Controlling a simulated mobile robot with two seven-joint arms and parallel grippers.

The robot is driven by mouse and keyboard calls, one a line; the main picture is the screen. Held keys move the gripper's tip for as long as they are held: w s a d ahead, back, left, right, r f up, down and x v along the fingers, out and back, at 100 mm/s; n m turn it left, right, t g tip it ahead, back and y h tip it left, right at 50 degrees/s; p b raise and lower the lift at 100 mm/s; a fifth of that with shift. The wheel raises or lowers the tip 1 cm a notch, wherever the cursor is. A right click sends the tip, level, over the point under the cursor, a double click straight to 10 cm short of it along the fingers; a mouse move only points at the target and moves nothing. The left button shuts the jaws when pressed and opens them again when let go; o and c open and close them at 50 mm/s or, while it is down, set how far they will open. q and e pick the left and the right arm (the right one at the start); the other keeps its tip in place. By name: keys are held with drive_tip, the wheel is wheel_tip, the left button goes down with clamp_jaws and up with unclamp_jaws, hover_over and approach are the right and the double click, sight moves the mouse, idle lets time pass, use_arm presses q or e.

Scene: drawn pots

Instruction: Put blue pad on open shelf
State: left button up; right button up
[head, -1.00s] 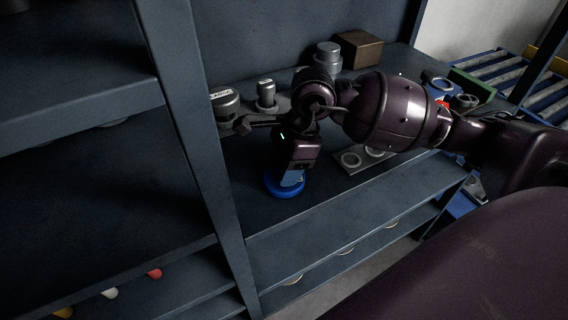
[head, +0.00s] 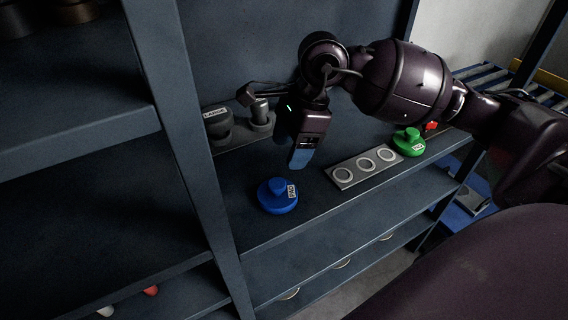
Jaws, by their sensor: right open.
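The blue pad (head: 277,197) is a round disc with a knob and a small white label. It sits upright on the dark shelf (head: 330,215), near its front edge and close to the upright post. My right gripper (head: 302,158) is open and empty, above and a little to the right of the blue pad, apart from it. My left gripper is not in view.
A grey plate with several rings (head: 364,166) lies right of the pad, with a green pad (head: 408,142) beyond it. Dark grey labelled parts (head: 218,125) stand behind. An upright post (head: 190,130) divides this shelf from the bay at left.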

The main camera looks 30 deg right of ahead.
drive_tip(key=shift+v, duration=1.45)
